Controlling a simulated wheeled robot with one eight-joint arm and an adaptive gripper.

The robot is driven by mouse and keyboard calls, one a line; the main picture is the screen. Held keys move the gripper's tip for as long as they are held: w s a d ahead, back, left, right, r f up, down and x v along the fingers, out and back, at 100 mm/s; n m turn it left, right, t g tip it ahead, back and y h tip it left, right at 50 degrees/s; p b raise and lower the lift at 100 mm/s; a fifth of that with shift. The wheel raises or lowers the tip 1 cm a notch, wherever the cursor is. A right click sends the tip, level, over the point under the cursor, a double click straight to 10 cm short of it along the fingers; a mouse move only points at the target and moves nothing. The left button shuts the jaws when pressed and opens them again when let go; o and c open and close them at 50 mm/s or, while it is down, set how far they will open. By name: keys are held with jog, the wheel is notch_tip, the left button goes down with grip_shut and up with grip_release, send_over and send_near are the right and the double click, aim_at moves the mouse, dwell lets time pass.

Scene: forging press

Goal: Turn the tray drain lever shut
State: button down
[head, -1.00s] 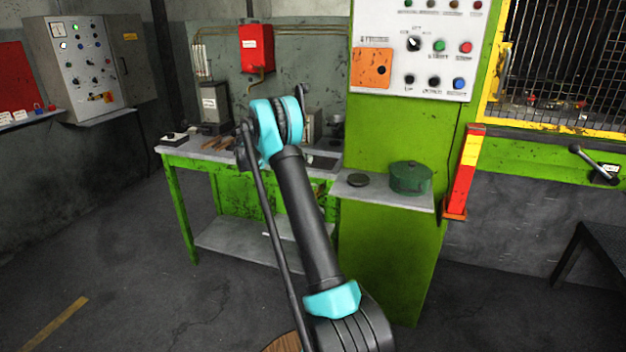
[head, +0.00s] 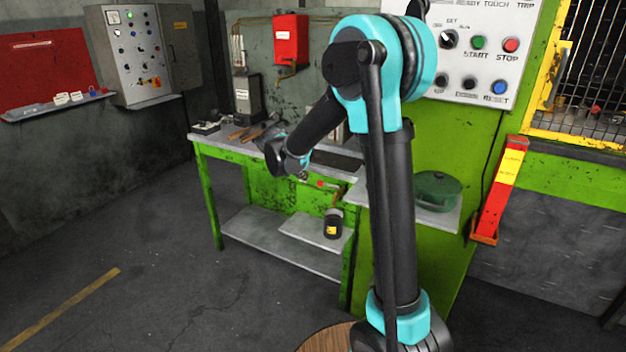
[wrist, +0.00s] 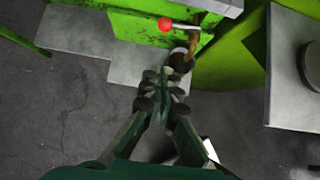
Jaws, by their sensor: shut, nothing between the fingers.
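The drain lever has a red knob (wrist: 165,24) on a grey rod (wrist: 185,27) that runs sideways to a brassy pipe (wrist: 193,44) at the green bench front. In the head view the red knob (head: 320,184) shows small below the bench top. My gripper (wrist: 160,76) is shut and empty, its fingertips together below the knob in the wrist picture and apart from it. In the head view my gripper (head: 303,174) is small, just left of the knob.
The grey bench top (head: 215,143) holds tools and a grey box. A lower shelf (head: 262,243) lies beneath. A side shelf with a green pot (head: 437,190) juts out to the right. Open floor lies in front and left.

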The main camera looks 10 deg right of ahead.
aim_at(328, 185)
jog(key=w+d+r+x, duration=0.1)
jog(key=x, duration=1.1)
jog(key=shift+w+r, duration=0.25)
jog(key=shift+r, duration=0.05)
jog(key=shift+w+d, duration=0.1)
jog(key=shift+d, duration=0.05)
jog(key=shift+w+d+m+g+h, duration=0.1)
jog(key=shift+w+m+g+h, duration=0.25)
jog(key=shift+w+m, duration=0.5)
